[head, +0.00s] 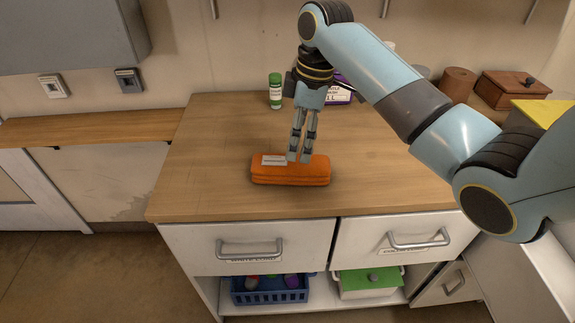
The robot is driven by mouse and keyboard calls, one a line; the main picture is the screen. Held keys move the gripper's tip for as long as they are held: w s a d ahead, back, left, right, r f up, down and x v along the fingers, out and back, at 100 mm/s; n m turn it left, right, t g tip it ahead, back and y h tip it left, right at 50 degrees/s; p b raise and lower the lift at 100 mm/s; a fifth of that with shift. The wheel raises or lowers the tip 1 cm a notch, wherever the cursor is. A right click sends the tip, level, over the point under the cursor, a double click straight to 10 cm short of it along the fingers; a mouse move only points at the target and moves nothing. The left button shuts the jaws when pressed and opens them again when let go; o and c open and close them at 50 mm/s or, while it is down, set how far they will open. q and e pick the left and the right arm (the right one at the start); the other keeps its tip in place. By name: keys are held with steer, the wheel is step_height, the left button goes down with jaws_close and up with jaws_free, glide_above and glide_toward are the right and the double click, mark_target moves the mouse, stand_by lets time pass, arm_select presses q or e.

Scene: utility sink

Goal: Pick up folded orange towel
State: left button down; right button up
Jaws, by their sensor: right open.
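The folded orange towel (290,174) lies flat on the wooden counter (210,170), a little back from its front edge. A small pale label shows on its top left part. My right gripper (298,160) points down over the towel, with its two fingers parted. The fingertips overlap the towel's top and back side in the picture; I cannot tell whether they touch it. Nothing is held between the fingers. My left gripper is out of view.
A green and white bottle (275,91) and a purple-labelled container (341,92) stand behind the gripper. A brown canister (458,84) and a wooden box (513,88) stand at the back right. Drawers with handles (250,249) lie below. The counter left of the towel is clear.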

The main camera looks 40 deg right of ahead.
mark_target(291, 168)
steer(key=shift+w, duration=0.4)
steer(key=f, duration=0.6)
steer(key=w+a+f, duration=0.1)
steer(key=f, duration=0.3)
steer(key=shift+f, duration=0.1)
steer(key=shift+s, duration=0.1)
steer(key=c, duration=1.3)
